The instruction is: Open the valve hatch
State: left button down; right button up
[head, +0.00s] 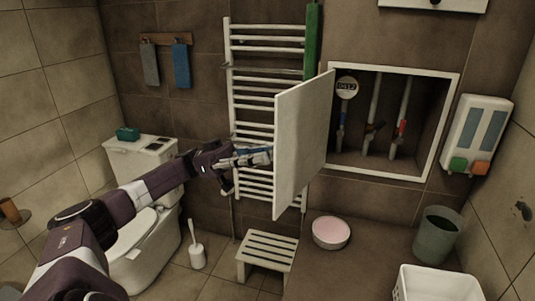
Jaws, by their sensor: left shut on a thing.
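The valve hatch is a pale flat door (303,140) that stands swung open, out from the wall, to the left of its recess. The white-framed recess (430,125) shows several pipes with valves (397,128) and a round meter (347,88). My left gripper (268,157) reaches in from the left and is shut at the door's free left edge. The fingertips are partly hidden at the door, so the exact grip is hard to see. My right gripper is not in view.
A white towel rail (265,42) is behind the door and gripper. Below are a wooden step stool (268,247), a pink-filled round bowl (331,232), a grey bin (437,235) and a white basket (437,284). A toilet (145,240) stands left, near my arm.

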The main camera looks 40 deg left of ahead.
pick_arm(q)
jog(key=shift+a+f+g, duration=0.1)
jog(key=shift+a+g, duration=0.05)
jog(key=shift+g, duration=0.25)
jog(key=c, duration=1.7)
grip_release()
jog(key=shift+c, duration=0.2)
jog(key=v, duration=0.7)
jog(key=shift+a, duration=0.15)
